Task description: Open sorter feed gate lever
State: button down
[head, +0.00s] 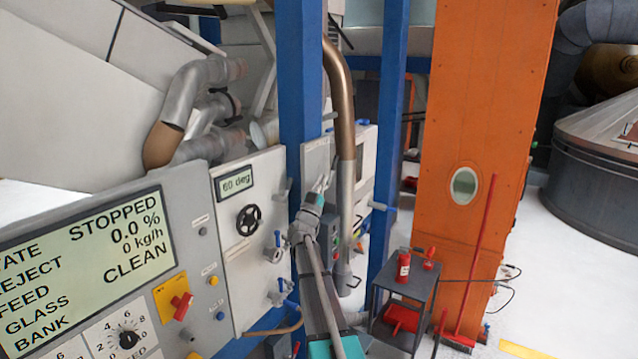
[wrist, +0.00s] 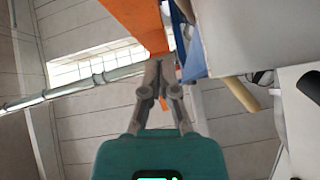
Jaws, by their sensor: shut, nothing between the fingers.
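My gripper (head: 324,180) is raised in front of the blue post in the head view, fingers pointing up. In the wrist view my gripper (wrist: 160,68) is shut and empty, its fingertips together against the ceiling. No lever is marked as the sorter feed gate lever, so I cannot tell which one it is. A blue-handled lever (head: 278,239) and a lower blue-handled one (head: 287,284) sit on the right side of the white panel (head: 240,285), left of my arm. My gripper is apart from both. A red handle (head: 182,306) sits on a yellow plate further left.
The white panel carries a "60 deg" display (head: 235,182) and a black handwheel (head: 249,220). A large screen (head: 90,250) at left reads STOPPED. A blue post (head: 300,80) stands behind my arm. A dark cart (head: 405,295) with red items stands at right, before an orange column (head: 480,120).

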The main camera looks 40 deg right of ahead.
aim_at(335, 160)
jog(key=shift+w+d+r+p, duration=0.35)
jog(key=shift+w+d, duration=0.3)
jog(key=shift+d, duration=0.5)
jog(key=shift+w+d+r+p, duration=0.2)
jog(key=shift+w+d+r, duration=0.2)
jog(key=shift+w+d, duration=0.55)
jog(key=shift+w+d+r+p, duration=0.3)
jog(key=shift+w+d+r, duration=0.1)
jog(key=shift+d, duration=1)
jog(key=shift+w+d+f+b, duration=0.25)
jog(key=shift+w+d+b, duration=0.05)
jog(key=shift+d, duration=0.1)
jog(key=shift+r, duration=0.1)
jog(key=shift+s+a+r+p, duration=0.15)
jog(key=shift+p, duration=0.15)
